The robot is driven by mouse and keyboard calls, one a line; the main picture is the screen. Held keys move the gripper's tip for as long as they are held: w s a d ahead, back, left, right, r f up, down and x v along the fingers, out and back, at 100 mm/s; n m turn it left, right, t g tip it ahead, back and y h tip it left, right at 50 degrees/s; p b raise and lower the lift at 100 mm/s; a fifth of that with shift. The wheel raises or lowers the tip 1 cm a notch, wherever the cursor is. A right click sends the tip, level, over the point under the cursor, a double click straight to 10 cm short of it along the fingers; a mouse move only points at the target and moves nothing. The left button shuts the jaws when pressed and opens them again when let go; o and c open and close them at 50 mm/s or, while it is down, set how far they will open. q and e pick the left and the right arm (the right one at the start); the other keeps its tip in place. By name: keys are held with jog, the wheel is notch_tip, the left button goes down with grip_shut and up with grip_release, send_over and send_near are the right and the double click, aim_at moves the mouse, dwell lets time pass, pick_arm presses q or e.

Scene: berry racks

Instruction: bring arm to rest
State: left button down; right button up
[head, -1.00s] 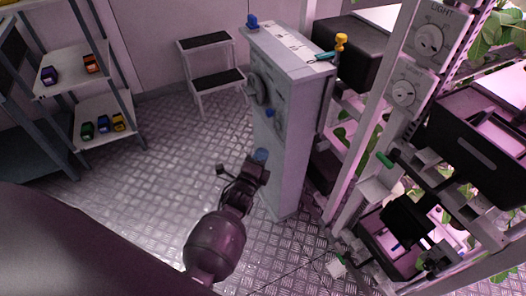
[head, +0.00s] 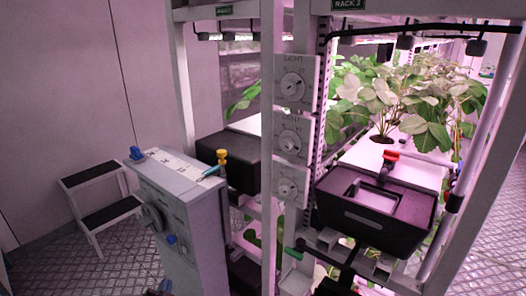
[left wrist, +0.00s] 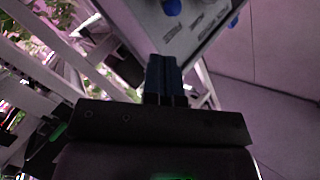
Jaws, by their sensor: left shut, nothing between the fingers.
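My left gripper (left wrist: 162,80) shows in the left wrist view with its two dark blue fingers together and nothing between them. In the head view only a small part of it (head: 160,288) shows at the bottom edge, in front of the grey cabinet (head: 180,225). The rest of my left arm is out of the head view. In the left wrist view the cabinet's pale panel (left wrist: 195,30) with a blue knob lies beyond the fingertips. I cannot tell the exact gap. My right gripper is not in view.
A rack post with dial panels (head: 290,85) stands right of the cabinet. A black tank (head: 375,215) with a red valve (head: 390,156) and leafy plants (head: 400,95) are further right. A step stool (head: 100,205) stands left. Bare floor (head: 40,265) shows at lower left.

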pick_arm(q)
jog(key=s+f+n+g+h+p, duration=0.1)
jog(key=s+f+n+g, duration=0.1)
jog(key=s, duration=1.2)
jog(key=s+a+f+n+g, duration=0.1)
jog(key=s+f+n+g, duration=0.2)
jog(key=s, duration=1.1)
jog(key=shift+a+n+g+h+p, duration=0.3)
jog(key=shift+g+h+p, duration=0.1)
